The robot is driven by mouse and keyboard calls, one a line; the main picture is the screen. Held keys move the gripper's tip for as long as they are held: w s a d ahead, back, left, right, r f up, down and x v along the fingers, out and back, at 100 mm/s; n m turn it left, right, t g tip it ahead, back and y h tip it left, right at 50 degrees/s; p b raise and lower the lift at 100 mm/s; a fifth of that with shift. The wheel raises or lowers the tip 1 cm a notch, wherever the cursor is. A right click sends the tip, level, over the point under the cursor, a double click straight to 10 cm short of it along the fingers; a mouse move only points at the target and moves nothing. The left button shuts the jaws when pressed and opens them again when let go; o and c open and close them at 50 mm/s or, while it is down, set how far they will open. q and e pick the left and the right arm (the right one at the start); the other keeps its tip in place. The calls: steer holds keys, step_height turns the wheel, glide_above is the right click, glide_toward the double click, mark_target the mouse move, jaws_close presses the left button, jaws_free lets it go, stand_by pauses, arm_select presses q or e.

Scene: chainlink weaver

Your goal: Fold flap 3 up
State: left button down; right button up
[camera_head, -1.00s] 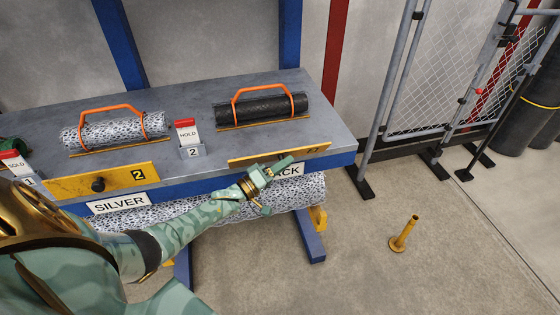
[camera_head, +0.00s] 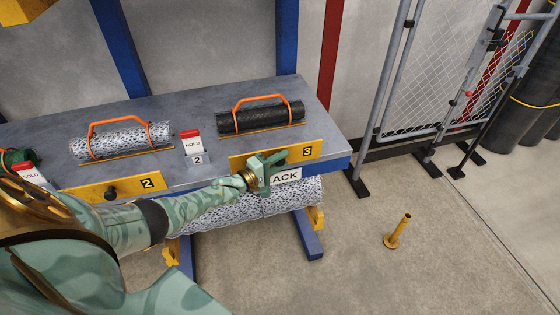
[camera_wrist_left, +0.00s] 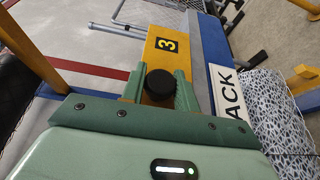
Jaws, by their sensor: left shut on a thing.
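Flap 3 (camera_head: 317,150) is a yellow plate with a black 3 on the front edge of the bench, below the black mesh roll. Its numbered face shows to the front, much like flap 2. It also shows in the left wrist view (camera_wrist_left: 158,60). My left gripper (camera_head: 272,165) is at the flap's front, over part of the white label ending in "ACK". In the left wrist view its fingers (camera_wrist_left: 159,92) are shut on the round black knob (camera_wrist_left: 158,82) of flap 3. My right gripper is not in view.
The grey bench (camera_head: 185,103) carries a black roll (camera_head: 262,117), a speckled roll (camera_head: 122,142) and red-white HOLD tags. Flap 2 (camera_head: 90,193) is left of flap 3. A yellow floor post (camera_head: 398,232) and mesh gate (camera_head: 447,85) stand right; floor between is clear.

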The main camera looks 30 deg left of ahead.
arm_select(q)
steer(key=shift+a+r, duration=0.1)
steer(key=c, duration=1.1)
jaws_free()
steer(key=p+v, duration=0.3)
steer(key=v, duration=1.3)
steer(key=shift+s, duration=0.1)
